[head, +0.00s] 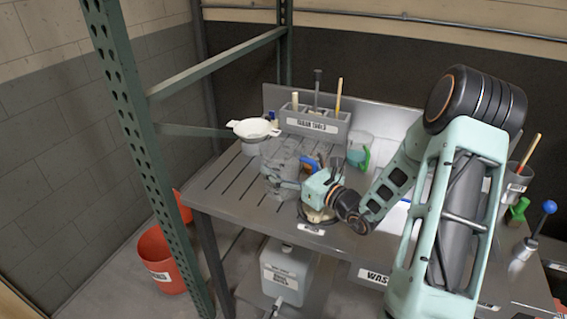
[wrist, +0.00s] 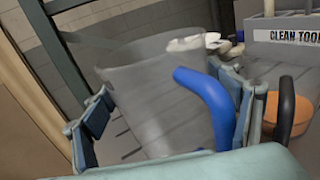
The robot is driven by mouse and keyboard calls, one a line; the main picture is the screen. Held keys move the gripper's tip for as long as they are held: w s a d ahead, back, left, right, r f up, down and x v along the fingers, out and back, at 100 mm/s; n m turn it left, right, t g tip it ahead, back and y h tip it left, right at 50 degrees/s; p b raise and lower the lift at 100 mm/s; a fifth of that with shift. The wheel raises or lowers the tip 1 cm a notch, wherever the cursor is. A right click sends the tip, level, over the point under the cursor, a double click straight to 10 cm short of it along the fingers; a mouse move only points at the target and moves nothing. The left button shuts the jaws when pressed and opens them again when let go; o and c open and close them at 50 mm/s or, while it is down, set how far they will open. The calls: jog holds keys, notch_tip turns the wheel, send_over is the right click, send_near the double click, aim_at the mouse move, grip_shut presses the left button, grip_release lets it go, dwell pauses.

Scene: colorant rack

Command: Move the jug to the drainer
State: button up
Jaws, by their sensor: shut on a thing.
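A clear grey jug (head: 280,172) with a blue handle is over the slotted drainer (head: 219,187) at the left end of the steel bench. In the wrist view the jug (wrist: 160,85) fills the middle, slightly tilted in the picture, its blue handle at the right. My gripper (head: 287,184) is shut on the jug, with one finger on each side in the wrist view (wrist: 165,118). I cannot tell whether the jug's base touches the slats, as the gripper and arm cover part of it.
A clean-tools holder (head: 316,124) and a white funnel (head: 254,128) stand behind. A green-handled jug (head: 359,149) is to the right. A green rack post (head: 130,110) rises in front of the bench's left end. Slats left of the jug are bare.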

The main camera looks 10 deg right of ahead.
jog(key=o, duration=1.2)
jog(key=shift+f, duration=0.1)
jog(key=shift+r, duration=0.2)
jog(key=v, duration=1.1)
jog(key=shift+s+d, duration=0.15)
jog(key=shift+s, duration=0.05)
jog(key=shift+s+d, duration=0.1)
jog(key=shift+s, duration=0.15)
